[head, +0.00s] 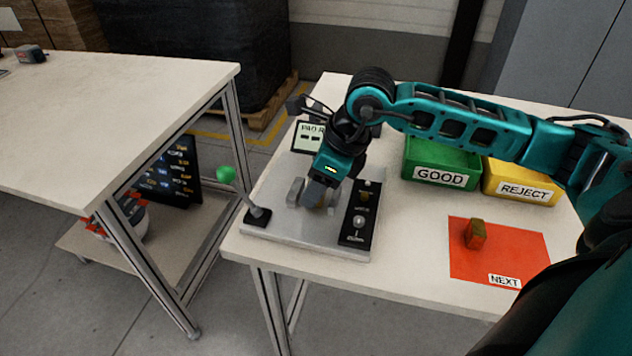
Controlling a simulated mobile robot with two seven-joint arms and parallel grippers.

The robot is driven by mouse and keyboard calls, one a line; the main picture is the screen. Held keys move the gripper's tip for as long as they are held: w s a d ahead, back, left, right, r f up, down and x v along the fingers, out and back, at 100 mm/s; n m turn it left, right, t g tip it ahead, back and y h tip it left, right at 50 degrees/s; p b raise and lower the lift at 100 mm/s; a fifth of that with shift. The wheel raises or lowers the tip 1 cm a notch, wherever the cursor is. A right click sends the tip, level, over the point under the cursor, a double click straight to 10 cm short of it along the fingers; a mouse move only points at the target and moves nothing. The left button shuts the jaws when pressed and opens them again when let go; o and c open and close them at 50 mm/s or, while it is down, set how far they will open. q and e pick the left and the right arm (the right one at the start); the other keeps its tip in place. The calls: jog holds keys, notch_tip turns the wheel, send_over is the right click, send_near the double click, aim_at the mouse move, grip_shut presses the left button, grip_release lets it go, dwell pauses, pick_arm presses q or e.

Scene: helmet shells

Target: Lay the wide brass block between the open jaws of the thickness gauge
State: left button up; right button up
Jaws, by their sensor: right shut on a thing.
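The thickness gauge (300,235) is a grey base plate at the near left of the right-hand table. A grey jaw (296,190) stands on it, and a lever with a green knob (227,173) leans out at its left. My right gripper (319,198) points down over the gauge, just right of that jaw. It is shut on a brass-coloured block (328,203), mostly hidden by the fingers. I cannot tell whether the block touches the plate. The other jaw is not clearly visible. My left gripper is not in view.
A black panel (350,238) and a small display (306,137) belong to the gauge station. A green GOOD bin (441,180) and a yellow REJECT bin (522,192) stand at the back. A small brownish block (475,234) stands on the red NEXT mat (515,245).

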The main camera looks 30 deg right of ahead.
jog(key=shift+f, duration=0.2)
jog(key=o, duration=1.3)
jog(key=shift+c, duration=0.2)
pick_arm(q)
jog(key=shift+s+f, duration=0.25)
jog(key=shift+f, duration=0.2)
pick_arm(e)
jog(key=v, duration=0.4)
jog(key=shift+d+r, duration=0.1)
jog(key=shift+r, duration=0.1)
pick_arm(q)
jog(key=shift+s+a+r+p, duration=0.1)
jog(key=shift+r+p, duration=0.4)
jog(key=shift+p, duration=0.1)
pick_arm(e)
jog(key=v, duration=0.8)
jog(key=shift+r, duration=0.3)
